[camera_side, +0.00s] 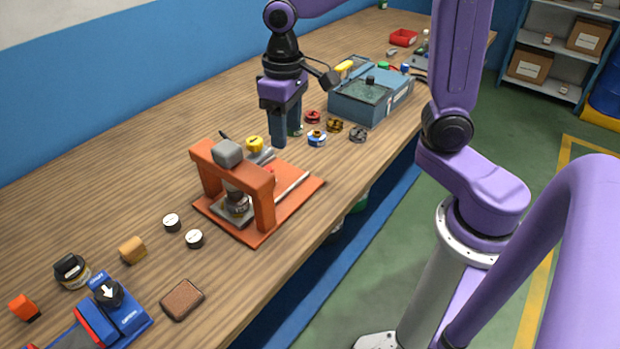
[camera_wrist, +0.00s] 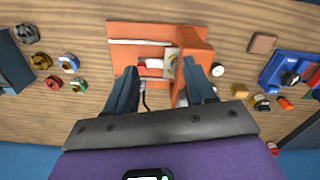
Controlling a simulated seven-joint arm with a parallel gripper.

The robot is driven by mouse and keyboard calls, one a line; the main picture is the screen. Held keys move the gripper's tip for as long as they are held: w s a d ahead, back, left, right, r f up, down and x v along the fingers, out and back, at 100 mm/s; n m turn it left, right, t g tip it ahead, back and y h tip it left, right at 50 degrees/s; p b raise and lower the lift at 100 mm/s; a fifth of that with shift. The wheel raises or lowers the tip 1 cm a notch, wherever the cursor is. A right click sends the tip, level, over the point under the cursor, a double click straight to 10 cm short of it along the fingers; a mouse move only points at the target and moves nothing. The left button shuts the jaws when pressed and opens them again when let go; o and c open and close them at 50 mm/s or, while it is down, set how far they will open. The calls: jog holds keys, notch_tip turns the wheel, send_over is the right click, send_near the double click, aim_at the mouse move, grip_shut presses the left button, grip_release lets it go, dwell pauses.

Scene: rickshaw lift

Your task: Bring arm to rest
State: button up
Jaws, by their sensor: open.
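My gripper (camera_side: 287,138) hangs pointing down over the wooden workbench (camera_side: 110,160), just behind the orange press frame (camera_side: 262,193) in the side view. Its dark blue fingers are apart and nothing is seen held between them. In the wrist view, the two fingers of my gripper (camera_wrist: 160,76) reach toward the orange base plate (camera_wrist: 125,55), with the press on the right. The press has a grey block (camera_side: 228,152) on its top bar and a small dark-and-metal part under the bar. The exact height of my fingertips above the bench cannot be told.
Several small round parts, including a red one (camera_side: 312,116) and a blue-banded one (camera_side: 316,138), lie right of my gripper. A blue-grey box (camera_side: 362,102) stands beyond them. A blue vise (camera_side: 125,305) and brown pad (camera_side: 182,299) lie at front left. The bench's far-left surface is clear.

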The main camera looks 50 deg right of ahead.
jog(key=s+d+f+n, duration=0.1)
jog(key=s+n, duration=0.4)
jog(key=s, duration=0.5)
jog(key=s+d+f+n, duration=0.1)
jog(key=s+d+n, duration=0.2)
jog(key=s, duration=0.7)
jog(key=shift+s+f+n, duration=0.2)
jog(key=shift+s+n, duration=0.05)
jog(key=shift+n, duration=0.65)
